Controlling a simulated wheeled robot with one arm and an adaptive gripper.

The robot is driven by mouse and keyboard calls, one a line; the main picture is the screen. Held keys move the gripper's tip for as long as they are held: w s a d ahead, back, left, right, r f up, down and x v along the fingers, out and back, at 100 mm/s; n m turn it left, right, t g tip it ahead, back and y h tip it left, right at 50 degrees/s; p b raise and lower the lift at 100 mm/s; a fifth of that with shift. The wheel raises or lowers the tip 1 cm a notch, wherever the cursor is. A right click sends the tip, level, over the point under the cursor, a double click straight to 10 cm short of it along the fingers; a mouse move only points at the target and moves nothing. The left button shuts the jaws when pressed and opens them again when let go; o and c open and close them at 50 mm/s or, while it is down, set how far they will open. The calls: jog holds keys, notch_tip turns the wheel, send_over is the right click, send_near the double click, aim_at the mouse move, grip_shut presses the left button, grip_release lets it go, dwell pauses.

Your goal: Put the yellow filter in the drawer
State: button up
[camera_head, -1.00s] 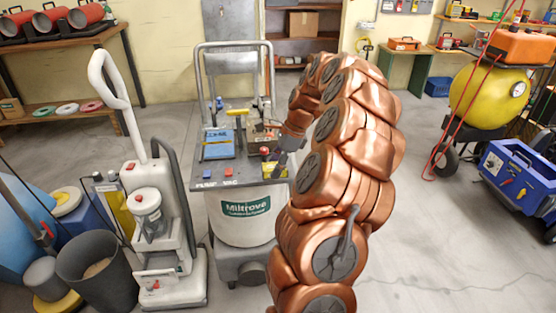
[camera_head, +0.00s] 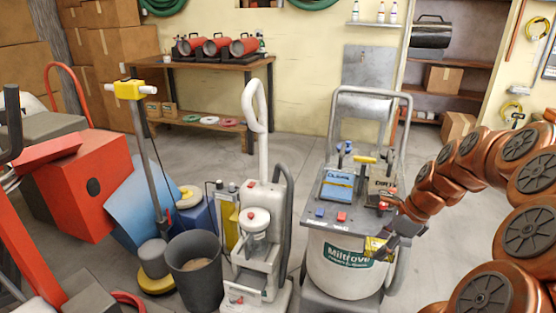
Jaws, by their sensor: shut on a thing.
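My gripper (camera_head: 388,236) is at the right front edge of the grey cart top, at the end of my copper-coloured arm. It is shut on a small yellow block, which appears to be the yellow filter (camera_head: 377,249). The filter shows just below the gripper, in front of the white drum marked Miltrove (camera_head: 345,262). Whether it touches the cart cannot be told. I cannot make out a drawer in this view.
The cart top holds a blue box (camera_head: 337,186) and a brown box (camera_head: 381,186). A white upright machine (camera_head: 262,235) and a dark bin (camera_head: 195,272) stand to its left. A red box machine (camera_head: 85,190) is farther left. Clear floor shows behind.

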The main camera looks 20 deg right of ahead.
jog(key=w+a+r+n+g, duration=0.1)
jog(key=w+a+n+g, duration=0.1)
jog(key=w+a+n, duration=0.55)
jog(key=w+a+r+n+g, duration=0.2)
jog(key=w+a+n, duration=0.2)
jog(key=w+a, duration=0.65)
jog(key=w+a+n+g, duration=0.2)
jog(key=w+a+n, duration=0.2)
jog(key=a, duration=0.3)
jog(key=s+r+n+g+h+p, duration=0.1)
jog(key=s+r+n+h+p, duration=0.2)
jog(key=n+p, duration=0.7)
notch_tip(320, 180, up, 2)
jog(key=s+p, duration=0.2)
jog(key=p, duration=0.6)
jog(key=shift+s+d+r+h, duration=0.15)
jog(key=shift+s+d+h, duration=0.15)
